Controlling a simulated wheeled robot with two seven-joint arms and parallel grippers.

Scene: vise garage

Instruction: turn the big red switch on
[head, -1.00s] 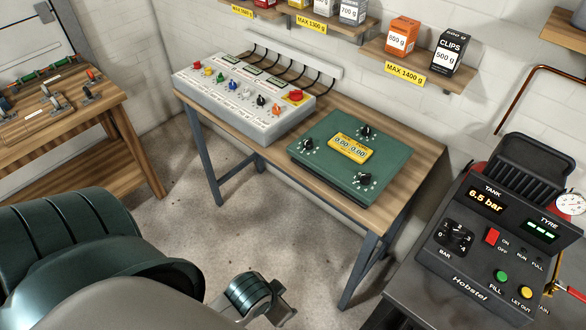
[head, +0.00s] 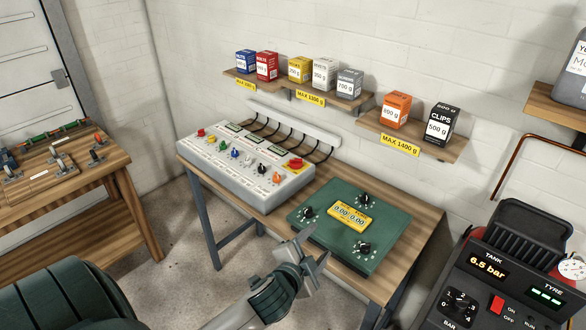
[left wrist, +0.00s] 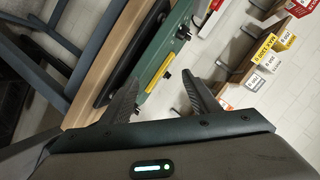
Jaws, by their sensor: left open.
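A big red switch (head: 295,163) on a yellow plate sits at the right end of the sloped grey control box (head: 215,170). Smaller coloured knobs stand in rows to its left. Another red switch (head: 496,304), marked ON and OFF, is on the dark compressor panel at the lower right. I cannot read the setting of either. My left gripper (head: 313,258) is open and empty, in front of the table's near edge, below and apart from the grey box. In the left wrist view its fingers (left wrist: 162,88) are spread before the green panel. My right gripper is not in view.
A green panel (head: 386,222) with black knobs and a yellow display lies on the wooden table (head: 420,235), right of the grey box. Shelves with small boxes (head: 323,73) hang above. A workbench (head: 75,195) stands left. Open floor lies between.

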